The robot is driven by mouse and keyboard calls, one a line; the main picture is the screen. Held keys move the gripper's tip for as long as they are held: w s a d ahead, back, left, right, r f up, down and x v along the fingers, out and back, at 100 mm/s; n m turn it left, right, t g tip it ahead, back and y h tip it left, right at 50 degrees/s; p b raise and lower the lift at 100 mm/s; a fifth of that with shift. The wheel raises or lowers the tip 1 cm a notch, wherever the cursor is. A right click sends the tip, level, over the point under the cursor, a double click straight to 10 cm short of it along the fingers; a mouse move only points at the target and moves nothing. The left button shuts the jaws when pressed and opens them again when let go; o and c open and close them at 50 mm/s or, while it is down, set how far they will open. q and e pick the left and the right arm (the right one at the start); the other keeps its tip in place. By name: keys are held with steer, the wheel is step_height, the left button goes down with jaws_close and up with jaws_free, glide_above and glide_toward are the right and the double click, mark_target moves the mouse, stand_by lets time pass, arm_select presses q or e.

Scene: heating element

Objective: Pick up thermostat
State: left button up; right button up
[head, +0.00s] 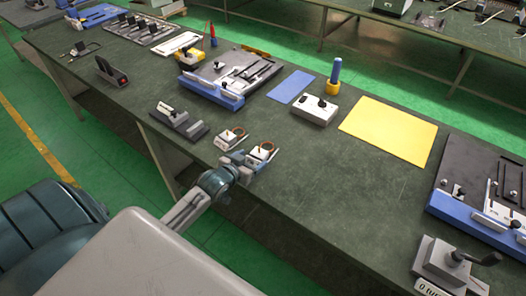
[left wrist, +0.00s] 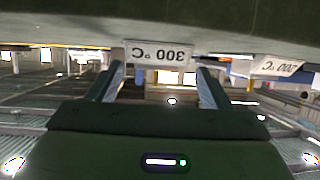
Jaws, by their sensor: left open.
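Two small thermostat-like pieces sit side by side near the front edge of the table. Each has a pale base and a copper-brown ring: the left one (head: 229,138) and the right one (head: 262,151). My left gripper (head: 246,162) is open at the near side of the right piece, low by the table edge. In the left wrist view, upside down, a white label reading 300 °C (left wrist: 160,53) lies between and beyond my open left fingers (left wrist: 160,80). A 200 °C label (left wrist: 278,67) is off to the right. My right gripper is not in view.
The green table (head: 310,190) is bare to the right of the pieces. A dark block (head: 180,121) stands to their left. Behind are a blue-edged fixture (head: 212,88), a white switch box (head: 315,110) and a yellow sheet (head: 390,130).

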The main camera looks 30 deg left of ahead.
mark_target(256, 157)
arm_select(q)
steer(key=x, duration=0.2)
steer(key=p+x, duration=0.1)
steer(key=x, duration=0.1)
steer(key=shift+w+d+f, duration=0.1)
steer(key=shift+w+d, duration=0.1)
steer(key=shift+w, duration=0.05)
steer(key=shift+s, duration=0.1)
steer(key=c, duration=1.1)
